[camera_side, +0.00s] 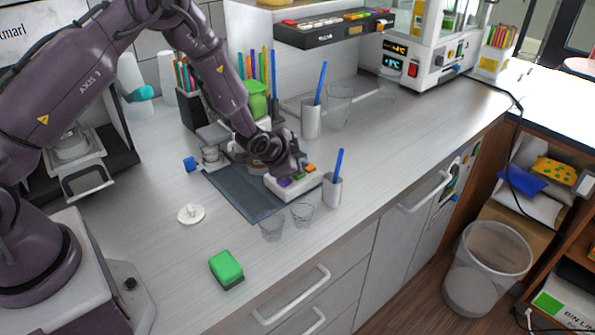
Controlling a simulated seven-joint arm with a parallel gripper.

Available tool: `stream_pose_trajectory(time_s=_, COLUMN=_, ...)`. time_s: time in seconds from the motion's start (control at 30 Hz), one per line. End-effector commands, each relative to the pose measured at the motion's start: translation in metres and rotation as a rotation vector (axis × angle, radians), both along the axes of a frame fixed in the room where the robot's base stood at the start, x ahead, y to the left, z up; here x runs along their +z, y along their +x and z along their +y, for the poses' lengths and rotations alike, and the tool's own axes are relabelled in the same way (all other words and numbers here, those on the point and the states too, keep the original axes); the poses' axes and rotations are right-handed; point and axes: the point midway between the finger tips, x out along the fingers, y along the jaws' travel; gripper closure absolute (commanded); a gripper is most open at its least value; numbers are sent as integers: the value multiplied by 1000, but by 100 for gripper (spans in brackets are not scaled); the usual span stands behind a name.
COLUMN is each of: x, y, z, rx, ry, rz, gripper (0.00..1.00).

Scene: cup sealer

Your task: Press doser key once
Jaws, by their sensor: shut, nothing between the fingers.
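The doser seems to be the small white device (304,184) with coloured keys on the counter, at the right end of the dark mat. An orange key (310,168) shows at its right end and a purple key (285,183) at its left. My gripper (293,172) is shut and empty, pointing down over the keys. My wrist hides part of the device and what stands behind it. I cannot tell whether the fingertips touch a key.
A green sponge (227,267) and a white lid (191,213) lie front left. The counter's right part is mostly clear.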

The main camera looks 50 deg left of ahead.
Motion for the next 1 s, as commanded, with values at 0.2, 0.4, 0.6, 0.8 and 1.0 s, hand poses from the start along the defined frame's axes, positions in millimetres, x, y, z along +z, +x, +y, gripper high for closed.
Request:
stream_pose_trajectory(time_s=0.2, x=0, y=0, z=0, rx=0, ry=0, rz=-1, gripper=100)
stream_pose_trajectory(time_s=0.4, x=-1, y=0, z=0, rx=0, ry=0, rz=-1, gripper=100)
stream_pose_trajectory(time_s=0.6, x=-3, y=0, z=0, rx=0, ry=0, rz=-1, gripper=100)
stream_pose_trajectory(time_s=0.8, x=-6, y=0, z=0, rx=-1, ry=0, rz=-1, gripper=100)
stream_pose_trajectory(time_s=1.0, x=-8, y=0, z=0, rx=0, ry=0, rz=0, gripper=100)
